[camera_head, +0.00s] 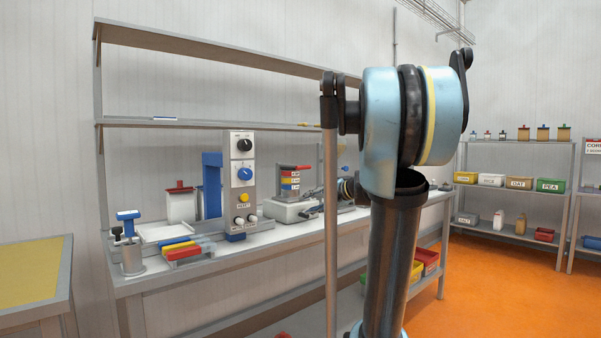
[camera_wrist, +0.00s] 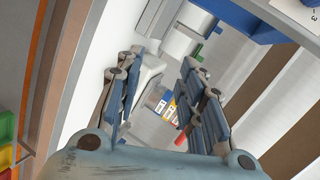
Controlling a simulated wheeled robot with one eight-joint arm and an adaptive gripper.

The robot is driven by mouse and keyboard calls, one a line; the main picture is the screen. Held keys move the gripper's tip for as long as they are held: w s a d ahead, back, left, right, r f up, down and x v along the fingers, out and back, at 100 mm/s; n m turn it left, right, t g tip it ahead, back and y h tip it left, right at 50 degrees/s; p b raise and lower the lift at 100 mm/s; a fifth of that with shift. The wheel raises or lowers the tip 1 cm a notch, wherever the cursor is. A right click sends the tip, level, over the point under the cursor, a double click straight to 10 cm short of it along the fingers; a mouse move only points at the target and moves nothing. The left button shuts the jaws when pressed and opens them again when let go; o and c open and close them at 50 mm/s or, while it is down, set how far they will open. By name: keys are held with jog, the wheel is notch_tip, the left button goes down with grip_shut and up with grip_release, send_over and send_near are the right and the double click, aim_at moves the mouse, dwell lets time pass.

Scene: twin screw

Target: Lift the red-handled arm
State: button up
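A small upright unit with red, yellow and blue labelled bands (camera_head: 290,184) stands on the workbench, with a red handle (camera_head: 294,167) across its top. In the wrist view, coloured labels (camera_wrist: 171,108) and a small red part (camera_wrist: 180,138) show between the gripper fingers; I cannot tell for sure that this is the same handle. My gripper (camera_wrist: 160,62) is open, with a wide gap and nothing held. In the head view, its dark end sits just right of the unit, partly hidden behind my arm. No contact with the handle is visible.
A grey control panel (camera_head: 241,185) with knobs stands left of the unit. Red, yellow and blue bars (camera_head: 183,250) and a blue-topped press (camera_head: 130,243) sit farther left on the bench. A shelf (camera_head: 200,126) runs above. Open orange floor (camera_head: 490,285) lies right.

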aim_at(304, 168)
jog(key=w+d+r+m+t+y, duration=0.1)
jog(key=w+d+r+m+t, duration=0.15)
jog(key=w+d+r, duration=0.35)
jog(key=w+d+r+m+t, duration=0.2)
jog(key=w+d+r+t, duration=0.15)
jog(key=w, duration=0.35)
jog(key=shift+g, duration=0.5)
jog(key=x, duration=1.8)
jog(key=shift+s+a+r, duration=0.2)
jog(key=shift+a+r, duration=0.05)
jog(key=shift+a, duration=0.05)
grip_shut()
